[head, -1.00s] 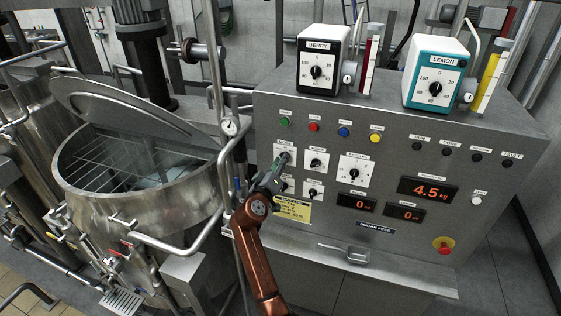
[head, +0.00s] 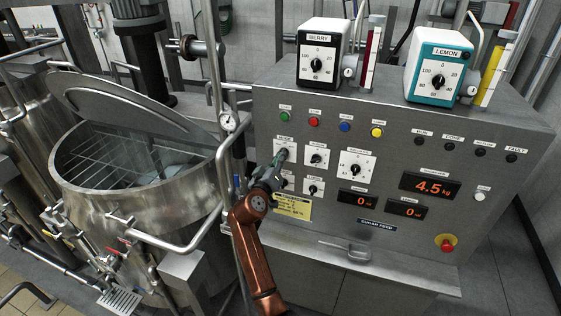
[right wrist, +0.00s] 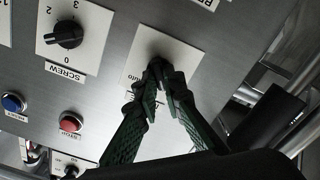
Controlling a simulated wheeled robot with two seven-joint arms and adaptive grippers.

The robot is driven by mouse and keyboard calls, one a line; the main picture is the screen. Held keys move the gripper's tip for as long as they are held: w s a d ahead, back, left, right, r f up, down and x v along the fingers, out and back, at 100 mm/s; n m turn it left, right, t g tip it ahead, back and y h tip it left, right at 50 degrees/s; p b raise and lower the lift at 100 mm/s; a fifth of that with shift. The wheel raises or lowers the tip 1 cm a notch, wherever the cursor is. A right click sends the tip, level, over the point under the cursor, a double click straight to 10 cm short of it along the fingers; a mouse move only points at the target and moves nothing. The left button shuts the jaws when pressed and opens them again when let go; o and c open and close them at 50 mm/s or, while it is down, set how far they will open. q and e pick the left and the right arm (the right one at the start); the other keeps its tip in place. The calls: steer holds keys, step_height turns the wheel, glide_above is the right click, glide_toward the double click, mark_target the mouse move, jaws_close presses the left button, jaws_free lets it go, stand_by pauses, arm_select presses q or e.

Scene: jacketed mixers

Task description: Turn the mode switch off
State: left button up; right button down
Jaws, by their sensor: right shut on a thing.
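The mode switch (head: 284,147) is a small knob on a white plate at the upper left of the grey control panel. In the right wrist view its white plate (right wrist: 165,45) fills the middle, with part of the word "Auto" readable. My right gripper (head: 279,160) reaches up to it from below left. In the right wrist view the green fingers of this gripper (right wrist: 160,72) are closed together on the knob. The fingertips mostly hide the knob, so its pointing direction cannot be told. My left gripper is out of view.
Other white-plated knobs, including the SCREW knob (right wrist: 68,34), sit close by. A yellow notice (head: 292,206) is just below. A red stop button (head: 446,243) is at the lower right. A steel mixer vessel (head: 140,215) with pipes stands left of my right arm.

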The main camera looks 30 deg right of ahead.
steer(key=shift+s+f+m+b, duration=0.1)
steer(key=shift+f+m+b, duration=0.05)
steer(key=shift+m+b, duration=4.35)
steer(key=shift+n+b, duration=0.6)
steer(key=shift+b, duration=0.1)
steer(key=c, duration=2)
jaws_free()
steer(key=shift+c, duration=0.2)
steer(key=v, duration=0.7)
steer(key=shift+s, duration=0.2)
